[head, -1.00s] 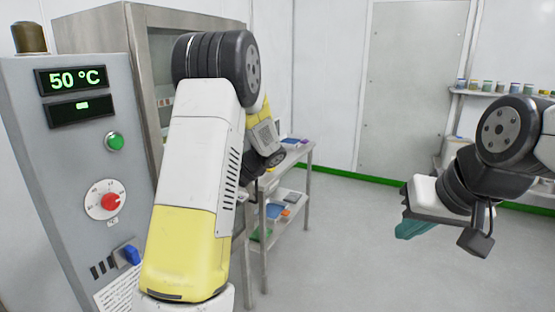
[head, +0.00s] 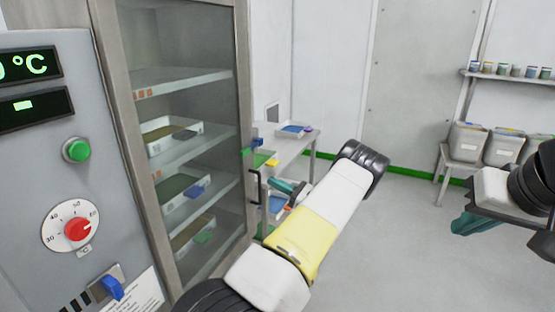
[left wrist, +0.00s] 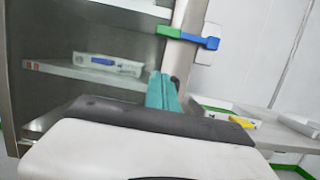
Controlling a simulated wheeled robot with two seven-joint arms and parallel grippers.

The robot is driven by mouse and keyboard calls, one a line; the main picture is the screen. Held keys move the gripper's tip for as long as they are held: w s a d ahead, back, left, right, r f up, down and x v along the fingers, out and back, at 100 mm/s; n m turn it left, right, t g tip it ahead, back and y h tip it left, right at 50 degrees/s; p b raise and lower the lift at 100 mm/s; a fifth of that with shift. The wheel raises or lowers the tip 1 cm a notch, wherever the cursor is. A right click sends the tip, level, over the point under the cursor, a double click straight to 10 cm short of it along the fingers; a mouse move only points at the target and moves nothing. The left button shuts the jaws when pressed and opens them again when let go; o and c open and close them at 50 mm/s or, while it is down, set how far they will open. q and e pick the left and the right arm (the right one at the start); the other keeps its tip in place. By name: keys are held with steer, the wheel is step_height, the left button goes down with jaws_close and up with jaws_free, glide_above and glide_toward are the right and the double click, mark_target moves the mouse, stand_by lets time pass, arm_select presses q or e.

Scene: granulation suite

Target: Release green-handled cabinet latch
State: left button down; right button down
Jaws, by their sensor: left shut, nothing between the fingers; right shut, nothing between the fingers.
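The latch sits at the right edge of the glass-fronted cabinet (head: 240,60). Its green handle (head: 247,152) points left and its blue part (head: 257,142) is on the right. In the left wrist view the green handle (left wrist: 169,31) and blue part (left wrist: 203,42) show near the top. My left gripper (head: 287,187) has teal fingers, shut and empty, beside the dark vertical door handle (head: 257,188) and below the latch. The fingers (left wrist: 163,92) also show in the left wrist view, apart from the latch. My right gripper (head: 474,224) is shut and empty at the far right.
A control panel with a red dial (head: 78,229) and green button (head: 76,150) stands at the left. Trays (head: 160,145) sit on shelves behind the glass. A side table (head: 312,137) holds a tray behind my left arm. Bins (head: 466,145) stand at the back right. Open floor lies between.

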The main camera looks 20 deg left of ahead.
mark_target(252, 147)
arm_select(q)
steer(key=shift+a, duration=0.1)
steer(key=x, duration=1)
step_height(252, 147, up, 3)
steer(key=shift+f, duration=0.15)
steer(key=shift+r, duration=0.65)
